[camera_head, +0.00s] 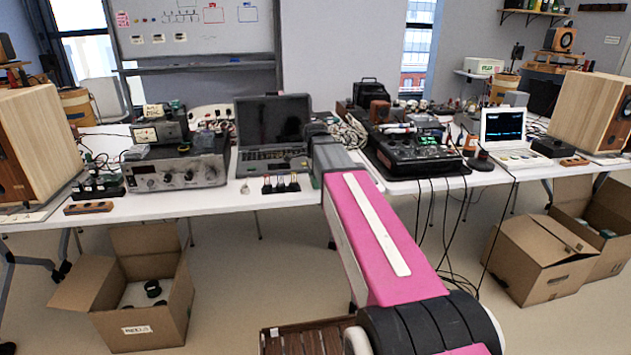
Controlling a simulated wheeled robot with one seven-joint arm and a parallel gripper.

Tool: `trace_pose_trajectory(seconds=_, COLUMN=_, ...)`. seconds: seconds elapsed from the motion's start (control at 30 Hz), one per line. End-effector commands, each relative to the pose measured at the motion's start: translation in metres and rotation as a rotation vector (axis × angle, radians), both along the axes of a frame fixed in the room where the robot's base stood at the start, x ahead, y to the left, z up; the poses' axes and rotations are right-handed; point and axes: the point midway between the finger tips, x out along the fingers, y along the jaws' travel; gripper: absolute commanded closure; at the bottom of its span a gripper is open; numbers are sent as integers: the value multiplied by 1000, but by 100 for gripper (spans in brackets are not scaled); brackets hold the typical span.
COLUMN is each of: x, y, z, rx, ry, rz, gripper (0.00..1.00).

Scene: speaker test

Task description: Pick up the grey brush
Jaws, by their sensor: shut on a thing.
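I cannot make out a grey brush anywhere in the head view. My arm reaches from the bottom right up to the middle of the table's front edge. Its pink link ends in a dark grey joint beside the laptop. My gripper's fingers do not show; they are hidden beyond the end of the arm. Whatever is between or under them is hidden too.
A long white table (225,204) carries an open black laptop (272,125), a metal amplifier (175,172), a black mixer (415,155), a white laptop (503,128) and large wooden speakers (45,135). Cables hang down at centre right. Open cardboard boxes (140,325) stand on the floor.

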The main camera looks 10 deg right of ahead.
Motion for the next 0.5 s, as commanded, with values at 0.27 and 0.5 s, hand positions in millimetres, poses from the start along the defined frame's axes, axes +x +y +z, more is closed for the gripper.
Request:
trace_pose_trajectory(seconds=0.27, x=1, y=0, z=31, rx=0, ry=-2, rz=0, gripper=45)
trace_pose_trajectory(seconds=0.5, x=-28, y=38, z=64, rx=0, ry=-2, rz=4, gripper=45)
